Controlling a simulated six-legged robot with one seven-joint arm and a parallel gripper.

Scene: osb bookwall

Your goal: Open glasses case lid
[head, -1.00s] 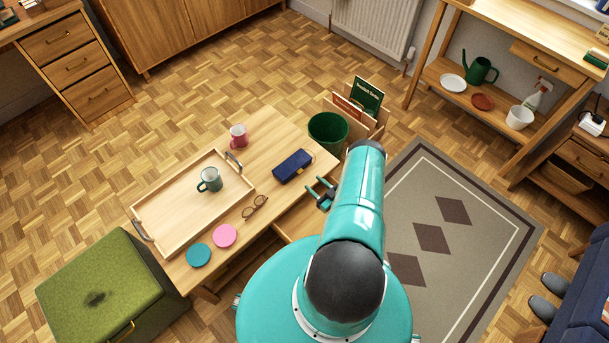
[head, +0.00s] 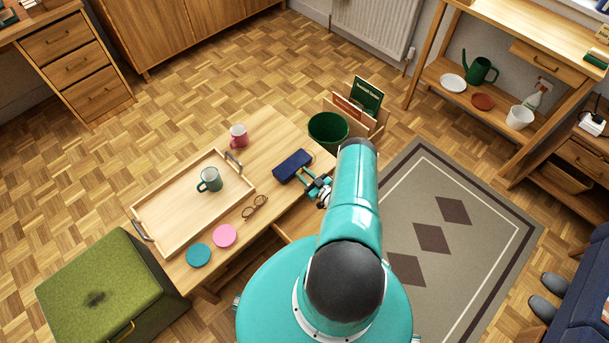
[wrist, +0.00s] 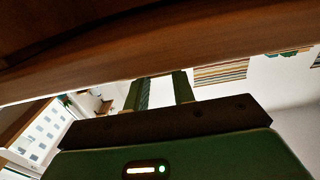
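The dark blue glasses case (head: 292,166) lies on the wooden coffee table near its right end, and its lid looks shut. My gripper (head: 314,183) is at the table's front edge, just right of and in front of the case. Its fingers are close to the case; I cannot tell whether they touch it. In the wrist view my gripper (wrist: 163,90) shows two green fingers apart with nothing seen between them. The case cannot be made out in the wrist view, where a dark brown wooden surface fills the top.
A green bin (head: 328,129) stands behind the table's right end.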

